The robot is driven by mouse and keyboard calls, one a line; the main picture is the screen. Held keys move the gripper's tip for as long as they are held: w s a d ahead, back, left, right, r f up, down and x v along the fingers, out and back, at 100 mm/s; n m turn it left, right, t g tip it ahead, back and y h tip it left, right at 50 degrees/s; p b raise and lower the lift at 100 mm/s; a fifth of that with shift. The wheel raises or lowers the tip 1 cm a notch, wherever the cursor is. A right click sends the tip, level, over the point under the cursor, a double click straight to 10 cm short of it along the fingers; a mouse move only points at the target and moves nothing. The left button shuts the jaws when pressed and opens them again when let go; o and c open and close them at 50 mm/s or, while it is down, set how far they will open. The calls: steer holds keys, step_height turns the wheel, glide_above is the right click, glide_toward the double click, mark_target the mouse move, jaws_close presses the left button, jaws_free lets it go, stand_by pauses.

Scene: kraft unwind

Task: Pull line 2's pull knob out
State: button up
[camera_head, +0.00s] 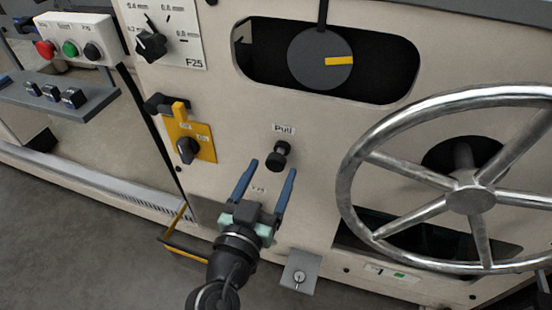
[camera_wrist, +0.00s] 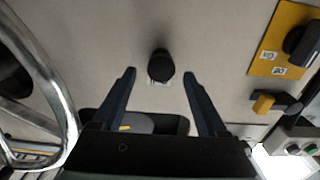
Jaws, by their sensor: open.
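The pull knob (camera_head: 279,155) is a small black round knob on the beige machine panel, just below a "Pull" label (camera_head: 284,129). My gripper (camera_head: 269,166) is open, with two blue fingers pointing up toward the knob. In the head view the knob appears near the fingertips, between them and slightly beyond. In the wrist view the knob (camera_wrist: 161,66) sits ahead of the gap between the two fingers (camera_wrist: 160,73), roughly centred. I see no contact between the fingers and the knob. The line number is not readable near the knob.
A large metal handwheel (camera_head: 471,199) stands out at the right of the knob. A yellow switch plate (camera_head: 204,141) with a black rotary handle is at the left. A dial (camera_head: 320,58) sits in an oval window above. A small metal lock plate (camera_head: 300,271) is below.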

mark_target(274, 166)
steer(key=shift+x, duration=2.2)
steer(key=shift+c, duration=0.2)
jaws_close()
